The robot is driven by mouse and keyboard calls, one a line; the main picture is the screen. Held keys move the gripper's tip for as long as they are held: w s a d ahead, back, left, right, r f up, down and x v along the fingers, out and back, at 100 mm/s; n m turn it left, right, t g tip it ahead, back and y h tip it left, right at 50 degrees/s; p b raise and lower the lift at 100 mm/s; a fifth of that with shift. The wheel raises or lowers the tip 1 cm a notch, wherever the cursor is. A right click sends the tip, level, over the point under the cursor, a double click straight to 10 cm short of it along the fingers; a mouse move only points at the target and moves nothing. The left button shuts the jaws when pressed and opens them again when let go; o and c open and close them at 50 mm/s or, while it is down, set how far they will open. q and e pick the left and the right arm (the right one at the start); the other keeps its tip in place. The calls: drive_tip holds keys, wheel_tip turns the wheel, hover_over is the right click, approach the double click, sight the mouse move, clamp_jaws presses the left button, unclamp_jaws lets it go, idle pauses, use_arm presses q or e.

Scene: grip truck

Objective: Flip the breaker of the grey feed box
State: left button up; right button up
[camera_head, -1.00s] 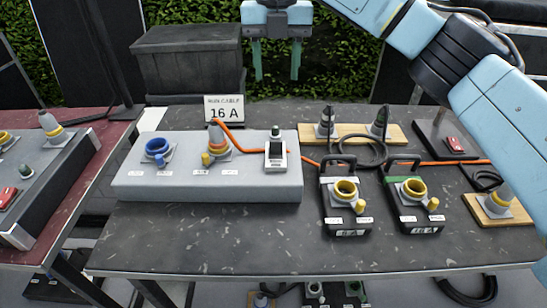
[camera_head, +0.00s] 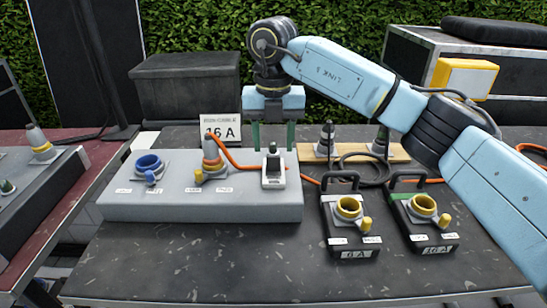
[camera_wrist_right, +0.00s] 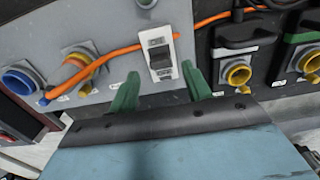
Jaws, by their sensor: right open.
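The grey feed box (camera_head: 240,204) lies on the dark table. Its breaker (camera_head: 273,170), a white-framed switch with a black rocker, is at the box's right end; it also shows in the right wrist view (camera_wrist_right: 161,54). My left gripper is out of view.
Two black boxes with yellow sockets, one with a black handle (camera_head: 350,222) and one with a green edge (camera_head: 424,218), stand right of the feed box. An orange cable (camera_head: 245,164) crosses the box. The front tabletop is clear.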

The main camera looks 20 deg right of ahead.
sight(274, 156)
drive_tip(key=shift+f, duration=1.9)
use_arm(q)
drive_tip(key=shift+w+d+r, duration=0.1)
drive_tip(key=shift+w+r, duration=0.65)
use_arm(e)
drive_tip(key=c, duration=1)
drive_tip(key=shift+w+r+g+p, duration=0.1)
drive_tip(key=shift+w+g+p, duration=0.15)
drive_tip(key=shift+g+p, duration=0.7)
drive_tip(key=g+p, duration=0.1)
drive_tip(key=p, duration=0.2)
drive_tip(key=shift+w+d+y, duration=0.15)
drive_tip(key=shift+w+y, duration=0.25)
use_arm(q)
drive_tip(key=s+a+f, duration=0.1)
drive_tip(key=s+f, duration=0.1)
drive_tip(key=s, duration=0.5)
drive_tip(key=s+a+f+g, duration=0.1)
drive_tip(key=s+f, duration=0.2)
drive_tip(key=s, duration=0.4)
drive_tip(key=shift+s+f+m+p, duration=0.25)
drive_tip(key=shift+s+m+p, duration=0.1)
drive_tip(key=shift+p, duration=0.1)
use_arm(e)
drive_tip(key=shift+w+f+g, duration=0.2)
drive_tip(key=shift+f+g, duration=0.05)
drive_tip(key=shift+g, duration=0.3)
drive_tip(key=shift+d, duration=0.1)
drive_tip(key=o, duration=1)
